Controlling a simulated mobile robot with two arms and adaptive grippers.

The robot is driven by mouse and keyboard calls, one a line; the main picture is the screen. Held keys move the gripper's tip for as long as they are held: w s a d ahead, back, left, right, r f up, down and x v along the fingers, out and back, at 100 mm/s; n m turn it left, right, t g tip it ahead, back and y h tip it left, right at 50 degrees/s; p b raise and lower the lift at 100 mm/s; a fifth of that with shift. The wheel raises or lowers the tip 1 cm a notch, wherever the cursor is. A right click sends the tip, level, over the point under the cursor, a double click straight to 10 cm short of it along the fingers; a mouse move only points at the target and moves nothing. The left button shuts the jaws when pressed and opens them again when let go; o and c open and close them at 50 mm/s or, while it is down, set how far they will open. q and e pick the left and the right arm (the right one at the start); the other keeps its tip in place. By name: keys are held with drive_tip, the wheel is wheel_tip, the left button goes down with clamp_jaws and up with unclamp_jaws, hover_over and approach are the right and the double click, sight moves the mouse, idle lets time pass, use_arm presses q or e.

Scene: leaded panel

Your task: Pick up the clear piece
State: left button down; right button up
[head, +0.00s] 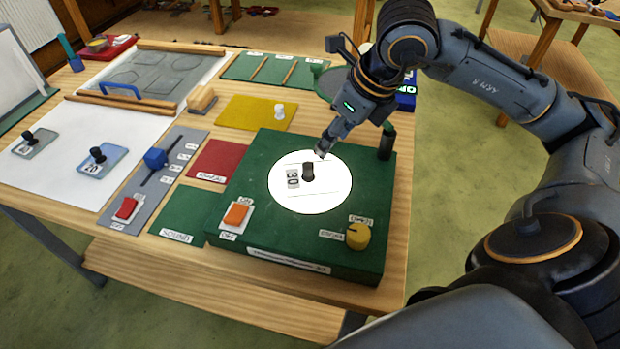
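A clear piece (320,190) with a black knob and a label that seems to read 30 lies on the bright white disc (313,205) of the green box. Its outline is faint against the light. My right gripper (321,154) is above and just behind the knob, apart from it, pointing down and left. Its fingertips are small and seen from the side, so whether they are open is unclear. It appears to hold nothing. My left gripper is out of view.
The green box (300,262) carries an orange switch (236,215), a yellow knob (357,236) and a dark upright post (387,143). Two tinted pieces with black knobs, grey (36,146) and blue (103,164), lie on the white sheet (62,185) at left.

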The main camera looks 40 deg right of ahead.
sight(310, 165)
drive_tip(key=x, duration=0.6)
drive_tip(key=shift+w+a+f+p, duration=0.1)
drive_tip(key=shift+w+f+p, duration=0.1)
drive_tip(key=shift+f+p, duration=0.15)
drive_tip(key=shift+w+a+f+p, duration=0.2)
drive_tip(key=shift+w+f+p, duration=0.05)
drive_tip(key=shift+f+p, duration=0.2)
drive_tip(key=p+x, duration=0.1)
drive_tip(key=x, duration=0.2)
drive_tip(key=shift+w+a+f, duration=0.2)
drive_tip(key=shift+w, duration=0.1)
drive_tip(key=shift+w+f, duration=0.1)
drive_tip(key=shift+f, duration=0.2)
clamp_jaws()
